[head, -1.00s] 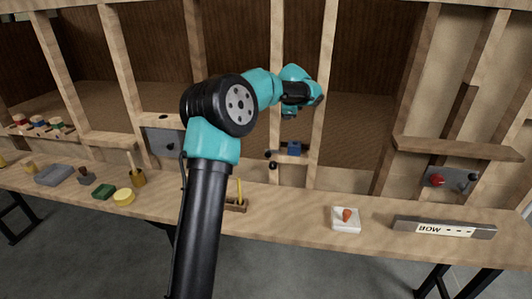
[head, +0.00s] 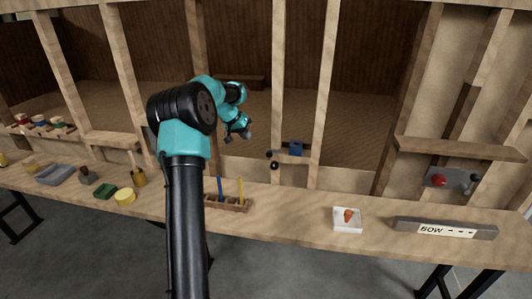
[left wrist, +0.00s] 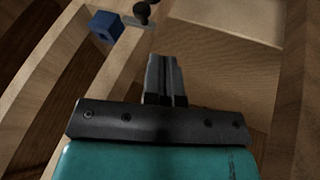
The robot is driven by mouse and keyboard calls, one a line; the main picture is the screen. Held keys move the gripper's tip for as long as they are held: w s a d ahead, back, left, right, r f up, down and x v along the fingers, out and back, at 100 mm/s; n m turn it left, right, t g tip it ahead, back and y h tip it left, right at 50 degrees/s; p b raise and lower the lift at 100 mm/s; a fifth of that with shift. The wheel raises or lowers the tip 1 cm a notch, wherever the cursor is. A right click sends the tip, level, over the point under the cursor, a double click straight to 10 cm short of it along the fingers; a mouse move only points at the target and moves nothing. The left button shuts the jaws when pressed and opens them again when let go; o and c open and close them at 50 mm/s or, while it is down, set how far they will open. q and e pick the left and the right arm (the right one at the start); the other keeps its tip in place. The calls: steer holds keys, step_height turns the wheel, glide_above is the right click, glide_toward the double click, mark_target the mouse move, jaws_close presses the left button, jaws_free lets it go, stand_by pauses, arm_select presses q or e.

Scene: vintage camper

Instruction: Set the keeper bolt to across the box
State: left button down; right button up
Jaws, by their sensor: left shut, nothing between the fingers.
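A small blue box (head: 296,148) sits on a short wooden ledge between two upright studs in the middle of the head view. The bolt with black ball knobs (head: 273,164) is just left of it. In the left wrist view the blue box (left wrist: 105,26) shows at the upper left, with a black knob (left wrist: 142,12) and a grey metal strip beside it. The bolt's exact setting is hard to tell. My left gripper (head: 240,133) is left of the bolt, apart from it. Its fingers (left wrist: 165,80) are together and empty. My right gripper is out of view.
Upright wooden studs (head: 278,70) stand close to the right of my gripper. A wooden rack (head: 228,204) with a blue and a yellow stick is on the bench below.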

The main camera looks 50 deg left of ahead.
arm_select(q)
steer(key=shift+s+a+f+n, duration=0.15)
steer(key=shift+s+a+n, duration=0.2)
steer(key=shift+s+a, duration=0.15)
steer(key=shift+s+a+f+n, duration=0.15)
steer(key=shift+s+a+n, duration=0.2)
steer(key=shift+a, duration=0.2)
glide_toward(273, 153)
steer(key=s+a+f, duration=0.3)
steer(key=f, duration=0.2)
steer(key=w+d, duration=0.2)
steer(key=d, duration=0.1)
steer(key=shift+f, duration=0.4)
steer(key=shift+w, duration=0.1)
